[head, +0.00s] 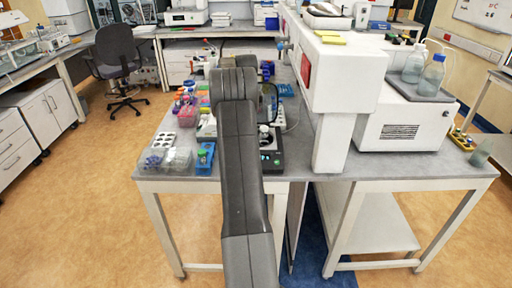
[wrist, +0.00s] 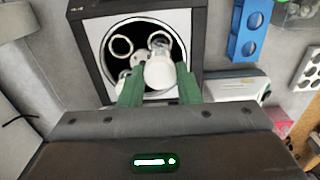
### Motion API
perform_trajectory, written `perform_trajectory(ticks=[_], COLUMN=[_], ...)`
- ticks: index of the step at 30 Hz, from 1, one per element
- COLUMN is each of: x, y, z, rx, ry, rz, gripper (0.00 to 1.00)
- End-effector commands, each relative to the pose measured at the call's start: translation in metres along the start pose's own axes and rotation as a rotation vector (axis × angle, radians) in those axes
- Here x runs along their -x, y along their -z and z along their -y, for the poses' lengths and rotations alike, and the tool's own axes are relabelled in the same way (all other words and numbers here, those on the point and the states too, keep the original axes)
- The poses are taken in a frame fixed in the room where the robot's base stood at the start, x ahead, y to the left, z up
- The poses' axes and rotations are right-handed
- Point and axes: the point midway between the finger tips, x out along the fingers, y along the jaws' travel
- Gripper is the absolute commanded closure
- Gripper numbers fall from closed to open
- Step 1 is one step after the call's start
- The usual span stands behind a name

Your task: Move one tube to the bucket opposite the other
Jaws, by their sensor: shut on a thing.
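A tube with a broad white cap (wrist: 159,72) is between the green fingers of my gripper (wrist: 160,88) in the wrist view. My gripper is shut on it, over the round dark opening of the centrifuge (wrist: 88,42). Ring-shaped buckets show inside the opening: one at the upper left (wrist: 122,46) and one just behind the held tube (wrist: 160,40). A pale round shape lies left of the held tube, partly behind a finger; I cannot tell if it is the other tube. In the head view my arm hides the gripper and part of the centrifuge (head: 272,163).
A blue rack (wrist: 234,46) stands right of the centrifuge in the wrist view. In the head view, clear boxes (head: 178,160) and a white holed rack (head: 163,140) stand left of my arm. A large white machine (head: 345,75) rises on the right.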

Motion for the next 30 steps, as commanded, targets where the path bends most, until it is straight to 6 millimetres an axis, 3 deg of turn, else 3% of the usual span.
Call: perform_trajectory(ticks=[30], x=[-0.016], y=[0.0], z=[0.0], rx=[0.0], ry=[0.0], rz=[0.0], gripper=[0.85])
